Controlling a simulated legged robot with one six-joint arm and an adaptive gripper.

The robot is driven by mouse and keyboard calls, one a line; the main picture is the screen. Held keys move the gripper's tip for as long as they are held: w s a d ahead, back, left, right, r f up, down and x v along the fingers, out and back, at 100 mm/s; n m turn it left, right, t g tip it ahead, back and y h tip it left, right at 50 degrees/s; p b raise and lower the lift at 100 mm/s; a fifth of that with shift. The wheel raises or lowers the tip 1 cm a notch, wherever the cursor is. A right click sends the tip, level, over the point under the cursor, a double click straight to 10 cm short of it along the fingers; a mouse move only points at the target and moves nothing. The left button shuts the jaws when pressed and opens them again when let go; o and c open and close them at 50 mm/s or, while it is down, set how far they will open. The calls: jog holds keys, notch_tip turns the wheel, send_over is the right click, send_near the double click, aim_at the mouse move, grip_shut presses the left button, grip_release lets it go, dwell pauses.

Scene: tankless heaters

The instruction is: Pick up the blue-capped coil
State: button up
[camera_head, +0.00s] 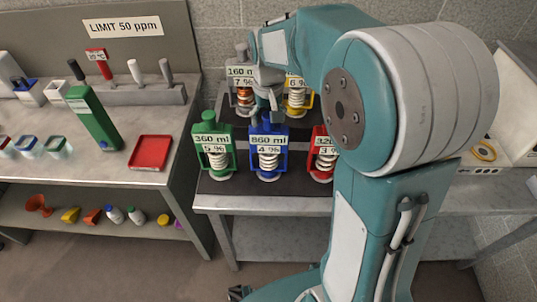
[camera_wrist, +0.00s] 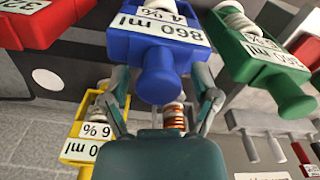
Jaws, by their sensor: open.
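The blue-capped coil (camera_head: 268,161) has a blue frame, a white coil and a label reading 860 ml, 4 %. It stands upright in the middle of the front row on a dark stepped stand. My gripper (camera_head: 267,104) is open, just above and behind its top in the head view. In the wrist view the blue cap (camera_wrist: 155,55) appears upside down, with its knob between the two spread fingers of my gripper (camera_wrist: 163,92). I cannot tell whether either finger touches it. My arm hides part of the stand's right side.
A green coil (camera_head: 213,155) stands left of the blue one, and a red coil (camera_head: 321,158) close on the right. Behind are a grey-capped copper coil (camera_head: 243,97) and a yellow coil (camera_head: 298,100). A left bench holds a red tray (camera_head: 151,152) and a green block (camera_head: 94,117).

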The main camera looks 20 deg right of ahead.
jog(key=shift+f, duration=0.35)
grip_shut()
jog(key=shift+r, duration=0.1)
